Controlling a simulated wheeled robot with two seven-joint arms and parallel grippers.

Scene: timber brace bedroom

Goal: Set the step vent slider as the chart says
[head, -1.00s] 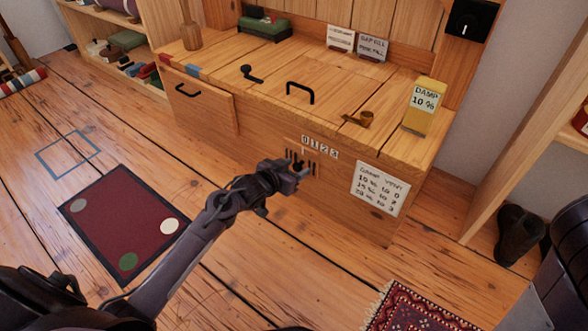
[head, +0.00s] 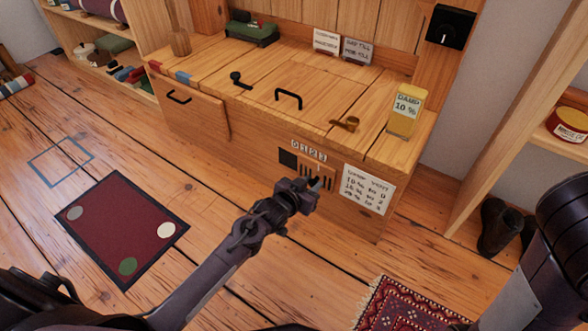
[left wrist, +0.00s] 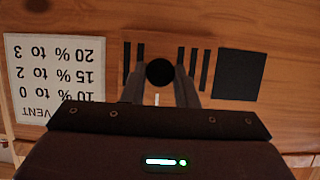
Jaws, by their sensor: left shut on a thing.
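The vent slider is on the low front of the wooden step, with dark slots (head: 329,181) under a row of numbers 0 to 3 (head: 309,150). My left gripper (head: 314,185) is shut on its round black knob (left wrist: 159,72), at the right part of the scale; the exact number is unclear. A dark square (head: 288,158) lies left of the slots and also shows in the left wrist view (left wrist: 239,75). The chart (head: 368,188) is right of the vent; upside down in the left wrist view (left wrist: 55,75), it reads 10% to 0, 15% to 2, 20% to 3.
A yellow block (head: 404,112) labelled DAMP 10% stands on the step top. Two small cards (head: 342,46) stand at the back. A dark red mat (head: 127,228) and a patterned rug (head: 415,308) lie on the floor. Dark boots (head: 500,228) stand at right.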

